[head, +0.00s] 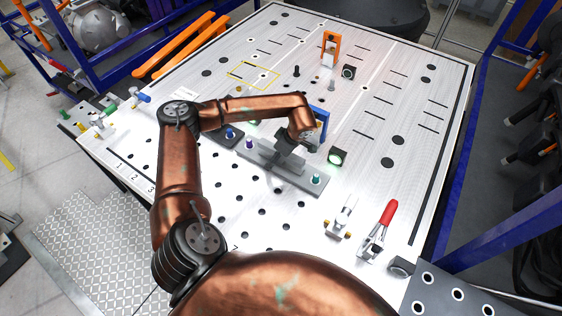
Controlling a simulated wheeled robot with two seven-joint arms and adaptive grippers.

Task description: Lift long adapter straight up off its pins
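The long adapter (302,178) is a grey metal bar lying flat on the light table plate, running from upper left to lower right. A teal pin (317,179) shows at its right end and a purple pin (249,144) near its left end. My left gripper (287,153) points down over the middle of the bar, at its raised centre part. The gripper's fingers are small and dark, and partly hidden by the wrist. I cannot tell whether they are closed on the bar. My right gripper is not in view.
A blue bracket (320,122) stands just behind the wrist, with a green-lit block (337,157) to the right. A red-handled clamp (380,226) stands at front right. An orange bracket (331,47) stands at the back. The right part of the plate is mostly clear.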

